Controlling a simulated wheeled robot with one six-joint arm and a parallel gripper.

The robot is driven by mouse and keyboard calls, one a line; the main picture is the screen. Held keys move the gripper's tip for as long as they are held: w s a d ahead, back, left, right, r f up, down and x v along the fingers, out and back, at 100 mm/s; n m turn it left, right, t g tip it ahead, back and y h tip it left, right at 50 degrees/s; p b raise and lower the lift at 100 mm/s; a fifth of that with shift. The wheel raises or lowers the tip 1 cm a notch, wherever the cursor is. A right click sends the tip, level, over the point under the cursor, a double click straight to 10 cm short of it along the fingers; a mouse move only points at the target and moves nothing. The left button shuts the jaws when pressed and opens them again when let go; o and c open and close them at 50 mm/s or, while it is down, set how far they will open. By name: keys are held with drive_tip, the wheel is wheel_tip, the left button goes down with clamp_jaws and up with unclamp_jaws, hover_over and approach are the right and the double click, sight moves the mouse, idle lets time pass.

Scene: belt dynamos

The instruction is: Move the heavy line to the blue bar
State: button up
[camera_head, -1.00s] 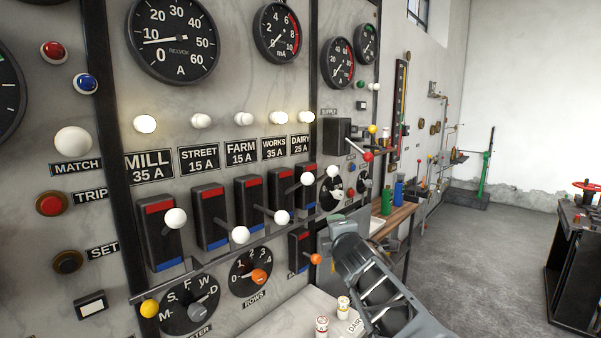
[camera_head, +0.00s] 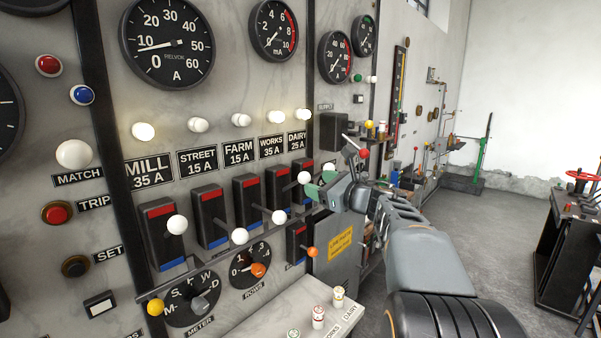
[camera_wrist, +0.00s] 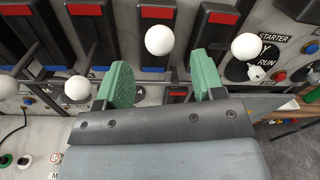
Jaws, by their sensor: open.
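A panel row of black switches has red bars above and blue bars below. Levers carry white balls: MILL (camera_head: 177,225), STREET (camera_head: 239,236), FARM (camera_head: 279,217) and WORKS (camera_head: 304,178). The MILL and WORKS rods tilt up; STREET and FARM tilt down.
A rail runs below the switches. An orange-tipped lever (camera_head: 313,252) and the ROWS knob (camera_head: 258,270) sit lower. Small labelled pegs (camera_head: 318,317) stand on the ledge. A red-wheeled stand (camera_head: 584,177) is at the right, with open floor before it.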

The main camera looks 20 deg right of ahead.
sight(300, 178)
drive_tip(key=p+x, duration=0.2)
drive_tip(key=x, duration=0.5)
drive_tip(key=shift+w, duration=0.25)
clamp_jaws()
idle(0.4)
